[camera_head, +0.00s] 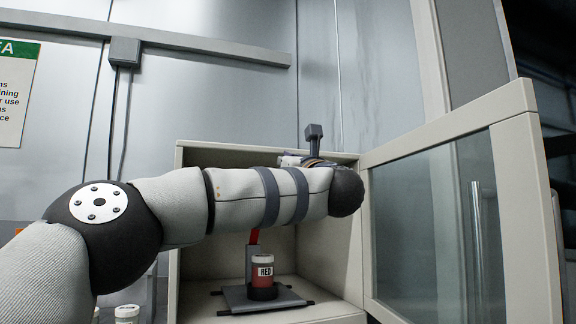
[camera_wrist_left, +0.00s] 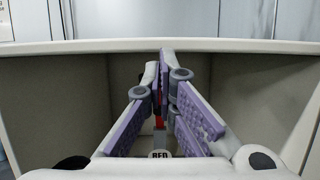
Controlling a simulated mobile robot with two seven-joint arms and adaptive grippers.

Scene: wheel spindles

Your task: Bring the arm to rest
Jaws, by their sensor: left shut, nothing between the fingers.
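My left arm (camera_head: 270,195) reaches in from the left and stretches across the front of the open cabinet (camera_head: 180,215). Its wrist end is near the cabinet's top right corner. The left gripper (camera_wrist_left: 161,72) shows in the left wrist view with its purple-padded fingers closed together at the tips and nothing between them. In the head view the gripper is mostly hidden behind the arm. The jar labelled RED (camera_head: 263,270) stands upright on a grey stand (camera_head: 234,298) inside the cabinet, below the arm and apart from it. My right gripper is not in view.
The cabinet's glass door (camera_head: 440,220) stands open on the right, close to the wrist end of my arm. A white-lidded jar (camera_head: 127,313) is at the lower left, partly cut off. A sign (camera_head: 17,90) hangs on the metal wall. The space above the arm looks clear.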

